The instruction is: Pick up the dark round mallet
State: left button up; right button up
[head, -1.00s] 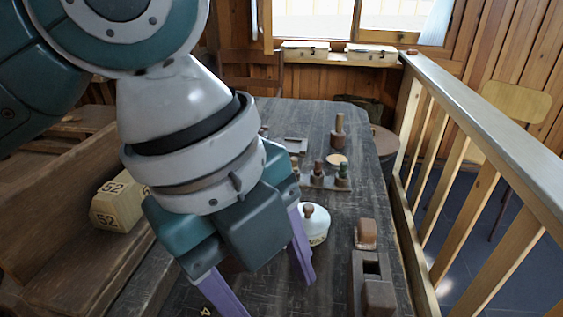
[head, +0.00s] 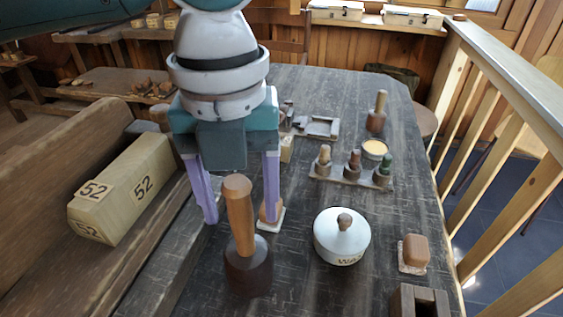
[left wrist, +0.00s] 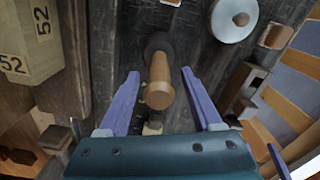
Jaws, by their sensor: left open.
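The mallet has a dark round head (head: 248,270) and a light wooden handle. It stands upright on its head on the dark bench, near the front. My left gripper (head: 239,217) is open and empty, fingers pointing down; in the head view it is behind the mallet, whose handle partly covers it. In the left wrist view the handle (left wrist: 158,85) shows between the two spread fingers (left wrist: 159,73), touching neither that I can see. The head (left wrist: 158,44) shows beyond the handle. My right gripper is not seen.
A white lidded pot (head: 342,243) stands right of the mallet. A small brown block (head: 414,253) is farther right. A rack with several pegs (head: 352,172) and another wooden-handled tool (head: 377,113) stand behind. A beam marked 52 (head: 125,188) lies left. A railing bounds the right.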

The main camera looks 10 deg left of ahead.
aim_at(245, 239)
pick_arm(q)
jog(key=shift+f, duration=1.45)
grip_shut()
jog(key=shift+r, duration=0.1)
